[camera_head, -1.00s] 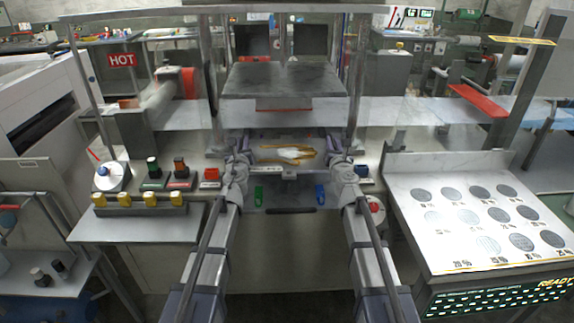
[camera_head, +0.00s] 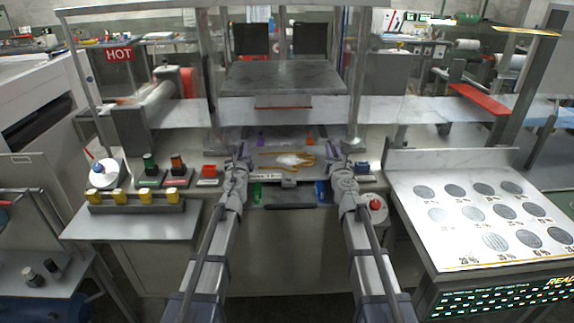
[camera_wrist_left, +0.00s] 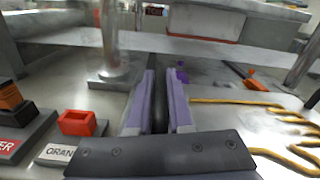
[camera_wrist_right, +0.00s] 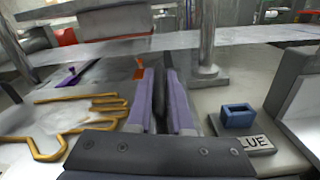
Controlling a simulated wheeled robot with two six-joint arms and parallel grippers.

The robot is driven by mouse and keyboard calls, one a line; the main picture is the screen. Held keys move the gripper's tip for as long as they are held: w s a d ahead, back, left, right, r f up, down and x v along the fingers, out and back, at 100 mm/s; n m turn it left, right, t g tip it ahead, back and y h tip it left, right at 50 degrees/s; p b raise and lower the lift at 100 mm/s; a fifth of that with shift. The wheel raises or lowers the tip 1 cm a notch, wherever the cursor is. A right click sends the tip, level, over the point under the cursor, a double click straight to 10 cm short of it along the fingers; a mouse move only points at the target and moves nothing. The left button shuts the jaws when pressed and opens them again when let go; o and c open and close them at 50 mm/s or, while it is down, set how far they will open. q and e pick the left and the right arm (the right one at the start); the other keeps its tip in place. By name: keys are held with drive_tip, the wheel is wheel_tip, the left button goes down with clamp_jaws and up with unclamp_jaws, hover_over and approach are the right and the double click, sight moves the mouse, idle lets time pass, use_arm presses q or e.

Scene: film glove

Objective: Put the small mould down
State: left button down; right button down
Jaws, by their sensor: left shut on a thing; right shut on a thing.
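The small mould shows as a gold hand-shaped outline (camera_head: 268,154) with a whitish patch in its middle, centred under the dark press plate in the head view. Its gold fingers also show in the left wrist view (camera_wrist_left: 240,102) and the right wrist view (camera_wrist_right: 80,100). My left gripper (camera_head: 243,150) is at its left side and my right gripper (camera_head: 331,152) at its right side. Both are shut on dark upright pieces between their purple fingers, probably the mould's handles. The mould looks very low over the pale bed; I cannot tell whether it touches.
The dark press plate (camera_head: 283,78) hangs above and behind, between metal posts (camera_head: 355,80). Purple (camera_head: 261,140) and orange (camera_head: 309,140) markers stand behind the mould. A sloped panel (camera_head: 410,200) is at right.

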use_arm(q)
drive_tip(key=c, duration=1.2)
unclamp_jaws()
drive_tip(key=shift+d+f, duration=0.1)
drive_tip(key=shift+d, duration=0.25)
use_arm(e)
drive_tip(key=c, duration=1.2)
unclamp_jaws()
drive_tip(key=shift+a+f, duration=0.1)
drive_tip(key=shift+a, duration=0.25)
use_arm(q)
drive_tip(key=o, duration=0.3)
drive_tip(key=shift+s+a, duration=0.1)
use_arm(e)
drive_tip(key=o, duration=0.3)
drive_tip(key=shift+s+d, duration=0.1)
use_arm(q)
drive_tip(key=shift+o, duration=0.4)
drive_tip(key=shift+a, duration=0.15)
use_arm(e)
drive_tip(key=shift+o, duration=0.4)
drive_tip(key=shift+d, duration=0.15)
use_arm(q)
drive_tip(key=s, duration=1.2)
drive_tip(key=shift+d, duration=0.35)
use_arm(e)
drive_tip(key=shift+s, duration=0.1)
drive_tip(key=s, duration=1.2)
drive_tip(key=shift+d, duration=0.4)
drive_tip(key=shift+w, duration=0.1)
